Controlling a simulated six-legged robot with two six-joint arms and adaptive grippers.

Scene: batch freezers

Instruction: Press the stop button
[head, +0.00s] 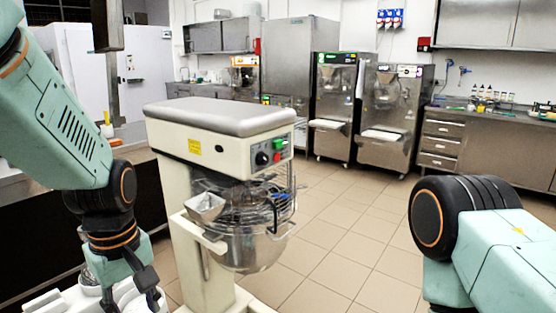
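A cream planetary mixer (215,125) with a grey top stands in front of me, left of centre. Its front panel holds a small red button (277,157), a green button (278,144) above it and a black knob (262,158) to the left. Any lettering on the buttons is too small to read. My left gripper (131,297) points down at the bottom left, below and left of the panel and well apart from it. Its fingers are spread, with nothing visibly held. My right arm comes in at the lower right; its gripper is out of the frame.
The mixer's wire guard, metal chute (205,207) and steel bowl (245,245) sit below the panel. White containers (70,300) are by my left gripper. Batch freezers (390,115) and a steel counter (490,145) line the back. Tiled floor (345,215) is clear right of the mixer.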

